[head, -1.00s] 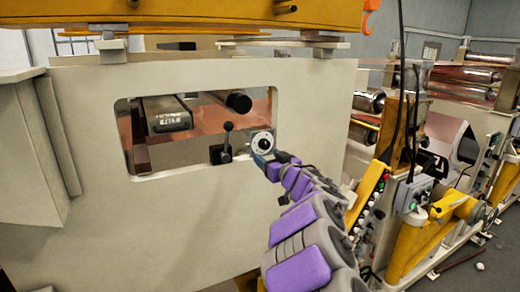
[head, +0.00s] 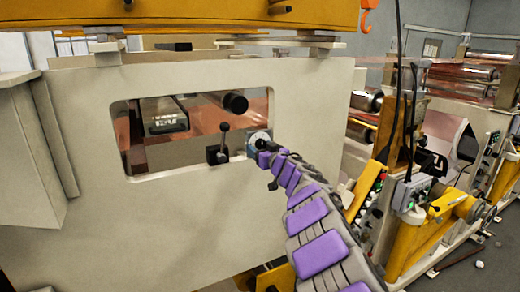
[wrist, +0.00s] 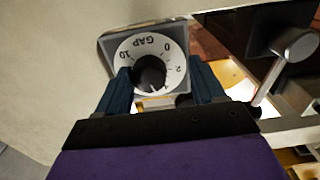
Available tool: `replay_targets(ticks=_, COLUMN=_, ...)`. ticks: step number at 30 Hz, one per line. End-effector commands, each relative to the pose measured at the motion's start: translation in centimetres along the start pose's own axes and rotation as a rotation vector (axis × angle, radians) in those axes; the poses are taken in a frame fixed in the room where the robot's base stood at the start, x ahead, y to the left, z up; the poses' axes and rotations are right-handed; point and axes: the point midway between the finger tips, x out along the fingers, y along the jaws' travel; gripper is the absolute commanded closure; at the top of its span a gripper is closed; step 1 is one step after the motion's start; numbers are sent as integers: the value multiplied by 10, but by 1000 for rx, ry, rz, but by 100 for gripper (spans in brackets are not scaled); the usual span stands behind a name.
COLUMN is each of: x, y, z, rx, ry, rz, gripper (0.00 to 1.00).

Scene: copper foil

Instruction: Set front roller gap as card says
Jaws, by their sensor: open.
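The gap dial (wrist: 130,50) has a white face marked GAP, with 10, 0 and 2 readable, and a black round knob (wrist: 150,72) at its centre. In the wrist view my gripper (wrist: 160,68) is open, its two blue fingers either side of the knob. Whether they touch it I cannot tell. The knob's lower part and the lower dial face are partly hidden, and its setting is unclear. In the head view the dial (head: 258,137) shows just above my gripper (head: 262,149). I see no readable card.
A pale machine panel (head: 90,230) surrounds the window. A dark labelled block (head: 165,115) sits inside.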

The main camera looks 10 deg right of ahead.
Motion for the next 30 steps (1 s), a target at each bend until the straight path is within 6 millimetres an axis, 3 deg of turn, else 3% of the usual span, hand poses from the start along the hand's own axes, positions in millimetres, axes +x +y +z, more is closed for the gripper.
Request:
replay_targets(ticks=9, x=1, y=-5, z=0, rx=-4, ry=-1, rz=4, gripper=31)
replay_targets(ticks=27, x=1, y=-4, z=0, rx=-2, ry=-2, rz=2, gripper=89)
replay_targets(ticks=30, x=0, y=-2, z=0, rx=-2, ry=-2, rz=5, gripper=89)
